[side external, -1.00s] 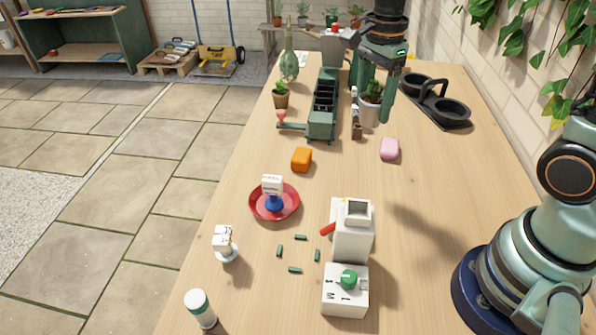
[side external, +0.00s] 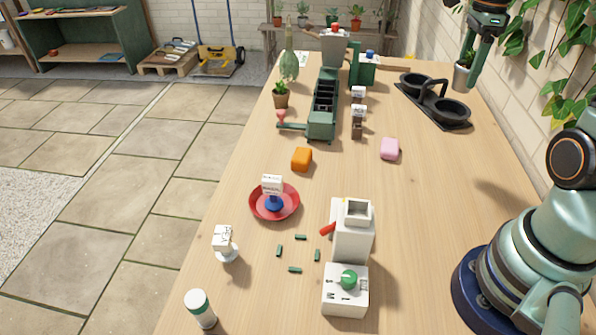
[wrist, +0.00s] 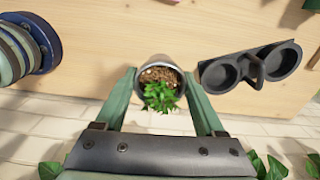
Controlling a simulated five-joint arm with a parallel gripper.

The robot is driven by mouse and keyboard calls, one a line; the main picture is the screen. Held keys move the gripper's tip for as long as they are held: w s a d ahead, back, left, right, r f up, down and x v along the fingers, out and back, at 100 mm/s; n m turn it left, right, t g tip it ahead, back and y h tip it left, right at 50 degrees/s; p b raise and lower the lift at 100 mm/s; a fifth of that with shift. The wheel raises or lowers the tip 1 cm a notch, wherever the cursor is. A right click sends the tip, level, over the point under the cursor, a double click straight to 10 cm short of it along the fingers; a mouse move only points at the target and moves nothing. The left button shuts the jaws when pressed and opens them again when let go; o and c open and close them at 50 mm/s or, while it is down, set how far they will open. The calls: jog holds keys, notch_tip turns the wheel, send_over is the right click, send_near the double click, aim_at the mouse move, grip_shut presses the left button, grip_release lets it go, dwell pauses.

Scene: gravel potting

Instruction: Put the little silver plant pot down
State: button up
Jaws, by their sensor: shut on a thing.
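The little silver plant pot (side external: 462,79) holds soil and a green plant. My gripper (side external: 474,62) is shut on it at the upper right of the side view, near the brick wall. The pot looks held up, beyond the right edge of the table top. In the wrist view the pot (wrist: 160,64) sits upright between the two green fingers (wrist: 160,103), with its soil and leaves facing the camera. The pot's underside is hidden in the wrist view.
A black two-cup holder (side external: 436,101) with empty round wells stands on the table left of the pot. A pink block (side external: 390,149), an orange block (side external: 301,159) and a green trough (side external: 322,122) stand further left. The table's right middle is clear.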

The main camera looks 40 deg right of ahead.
jog(key=shift+s+d, duration=0.4)
jog(key=shift+d, duration=0.15)
jog(key=shift+s+d+f+m, duration=0.15)
jog(key=shift+d+f+m, duration=0.05)
jog(key=shift+m, duration=0.1)
notch_tip(320, 180, down, 20)
jog(key=shift+r, duration=0.2)
jog(key=shift+f, duration=0.15)
jog(key=o, duration=1.5)
